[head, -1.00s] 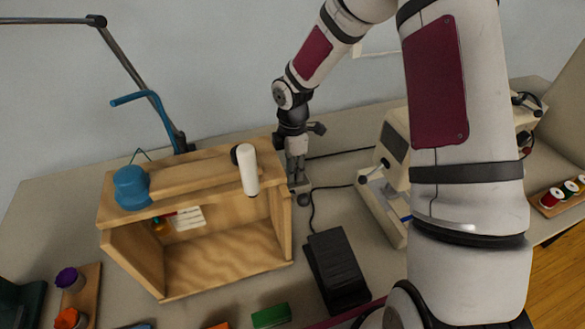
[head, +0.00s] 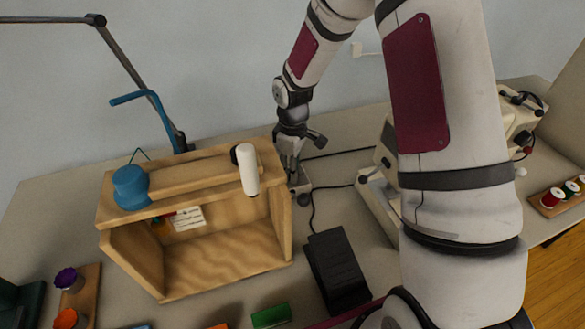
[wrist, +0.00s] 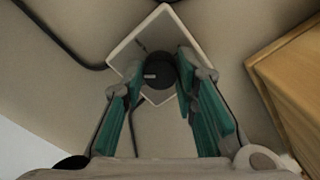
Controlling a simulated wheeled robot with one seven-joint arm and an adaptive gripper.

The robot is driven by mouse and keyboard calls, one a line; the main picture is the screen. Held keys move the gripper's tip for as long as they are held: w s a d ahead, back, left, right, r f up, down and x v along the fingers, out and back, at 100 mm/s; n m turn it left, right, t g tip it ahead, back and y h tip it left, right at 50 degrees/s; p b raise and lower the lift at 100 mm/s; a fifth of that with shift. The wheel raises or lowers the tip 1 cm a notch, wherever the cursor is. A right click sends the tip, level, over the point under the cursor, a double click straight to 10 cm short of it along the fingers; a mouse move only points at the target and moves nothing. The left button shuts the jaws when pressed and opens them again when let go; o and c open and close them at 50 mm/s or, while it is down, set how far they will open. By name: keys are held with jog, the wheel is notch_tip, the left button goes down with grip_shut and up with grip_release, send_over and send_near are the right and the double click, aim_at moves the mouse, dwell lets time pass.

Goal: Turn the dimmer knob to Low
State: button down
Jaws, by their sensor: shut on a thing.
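The dimmer knob (wrist: 160,76) is a dark round knob with a small pale mark, on a pale square plate (wrist: 128,50) in the wrist view. My gripper (wrist: 158,77) has its teal-padded fingers on either side of the knob, shut on it. In the head view my gripper (head: 292,178) points down at the dimmer, just right of the wooden cabinet. The fingers largely hide the dimmer there. I cannot read any Low marking or tell which setting the knob points at.
The wooden cabinet (head: 278,225) stands close to my gripper's left; its side also shows in the wrist view (wrist: 292,75). A black foot pedal (head: 337,268) lies in front, with cables on the table. A cream sewing machine (head: 378,190) stands to the right.

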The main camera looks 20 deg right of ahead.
jog(key=m, duration=0.4)
jog(key=shift+m, duration=0.3)
jog(key=m, duration=0.4)
jog(key=shift+m+b, duration=0.35)
jog(key=shift+m, duration=0.05)
jog(key=c, duration=1.2)
grip_release()
jog(key=shift+c, duration=0.2)
notch_tip(320, 180, up, 12)
